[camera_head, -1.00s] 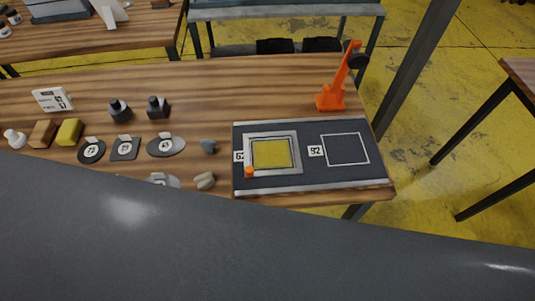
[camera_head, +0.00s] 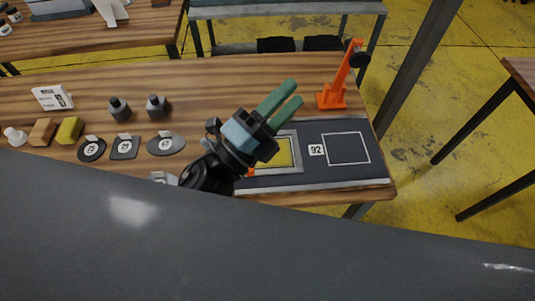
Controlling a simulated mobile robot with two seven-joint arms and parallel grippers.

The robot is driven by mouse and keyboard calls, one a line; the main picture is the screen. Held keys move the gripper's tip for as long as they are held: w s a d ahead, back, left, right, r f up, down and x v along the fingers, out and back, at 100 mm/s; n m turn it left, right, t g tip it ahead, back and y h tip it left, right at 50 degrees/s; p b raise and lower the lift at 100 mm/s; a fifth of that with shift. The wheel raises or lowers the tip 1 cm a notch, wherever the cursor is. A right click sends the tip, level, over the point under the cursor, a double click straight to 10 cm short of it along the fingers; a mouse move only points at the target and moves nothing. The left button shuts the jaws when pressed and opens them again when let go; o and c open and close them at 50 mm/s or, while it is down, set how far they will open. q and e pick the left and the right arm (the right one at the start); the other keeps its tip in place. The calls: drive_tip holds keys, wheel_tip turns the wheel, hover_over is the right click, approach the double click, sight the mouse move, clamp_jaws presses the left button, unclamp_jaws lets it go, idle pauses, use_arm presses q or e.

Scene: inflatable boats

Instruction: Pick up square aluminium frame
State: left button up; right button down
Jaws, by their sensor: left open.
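The square aluminium frame (camera_head: 293,163) lies on the left half of a dark mat (camera_head: 375,174), around a yellow square (camera_head: 284,152). My left gripper (camera_head: 285,95) has green fingers and a light blue body. It is in front of the frame's left and upper parts in the head view and hides them. Its fingers are open and empty, pointing up and to the right past the frame. I cannot tell its height above the mat. My right gripper is not in view.
An orange stand (camera_head: 332,97) with a black disc is behind the mat. A white outlined square (camera_head: 345,148) on the mat is empty, beside a "92" label (camera_head: 316,150).

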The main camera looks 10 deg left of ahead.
use_arm(q)
drive_tip(key=s+d+m+g+h, duration=0.7)
drive_tip(key=d+m+g, duration=0.2)
drive_tip(key=m+g, duration=0.8)
wheel_tip(320, 180, down, 9)
drive_tip(key=s+d+m+g+y, duration=0.15)
drive_tip(key=m+g+y, duration=0.4)
drive_tip(key=m, duration=0.75)
drive_tip(key=w+a+f+m+t+y, duration=0.1)
drive_tip(key=w+a+f+y, duration=0.1)
drive_tip(key=a+y, duration=0.3)
drive_tip(key=w+a+f+m+t+y, duration=0.2)
drive_tip(key=w+a+f+y, duration=0.1)
drive_tip(key=a, duration=0.4)
drive_tip(key=w+a+f+m+t+y, duration=0.1)
drive_tip(key=w+a+f+y, duration=0.2)
drive_tip(key=a+y, duration=0.3)
drive_tip(key=shift+w+y, duration=0.55)
drive_tip(key=shift+y, duration=0.3)
drive_tip(key=shift+f, duration=1.3)
drive_tip(key=shift+w+a+f, duration=0.1)
drive_tip(key=shift+a+f, duration=0.05)
drive_tip(key=shift+f, duration=2.5)
